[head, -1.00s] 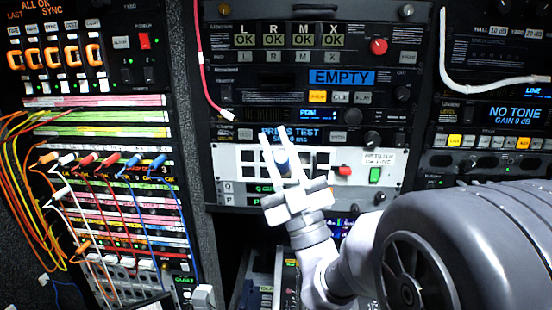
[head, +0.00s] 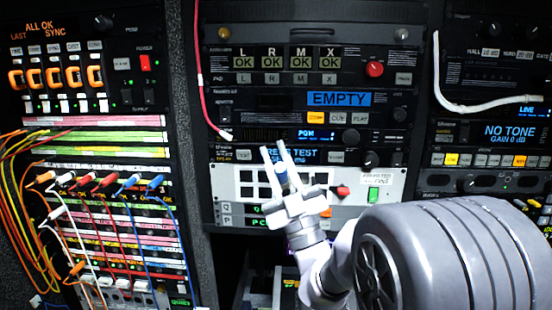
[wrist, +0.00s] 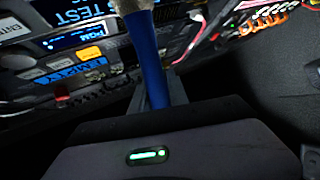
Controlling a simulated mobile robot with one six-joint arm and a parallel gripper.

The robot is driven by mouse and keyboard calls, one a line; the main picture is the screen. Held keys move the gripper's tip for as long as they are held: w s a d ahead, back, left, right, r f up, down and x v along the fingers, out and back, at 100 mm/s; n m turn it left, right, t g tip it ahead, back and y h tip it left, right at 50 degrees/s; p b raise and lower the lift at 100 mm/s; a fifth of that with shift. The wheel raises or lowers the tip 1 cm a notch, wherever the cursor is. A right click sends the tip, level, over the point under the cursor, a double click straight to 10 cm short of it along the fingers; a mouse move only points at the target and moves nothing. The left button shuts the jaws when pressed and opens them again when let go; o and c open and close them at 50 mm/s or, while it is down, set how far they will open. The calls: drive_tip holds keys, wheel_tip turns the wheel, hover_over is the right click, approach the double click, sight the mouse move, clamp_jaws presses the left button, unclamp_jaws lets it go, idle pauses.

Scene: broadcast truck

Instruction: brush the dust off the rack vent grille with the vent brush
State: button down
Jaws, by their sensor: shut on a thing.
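My gripper (head: 273,148) is in front of the middle rack, with its fingers pointing up and shut on the blue handle of the vent brush (head: 281,173). In the wrist view the blue handle (wrist: 147,60) runs upward from the gripper to a pale metal collar at the top edge. The bristles are out of that view and cannot be made out in the head view. I cannot pick out the vent grille with certainty. A dark ribbed strip left of the PGM display lies just above the fingertips. I cannot tell whether the brush touches anything.
A white button panel (head: 228,185) is behind my gripper. A red cable (head: 198,70) hangs left of the middle rack. A patch bay (head: 105,205) with several coloured cords stands at the left. A white cable (head: 437,75) loops over the right rack.

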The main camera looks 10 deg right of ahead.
drive_tip(key=shift+w+d+p, duration=0.15)
drive_tip(key=shift+w+p, duration=0.15)
drive_tip(key=shift+w, duration=0.2)
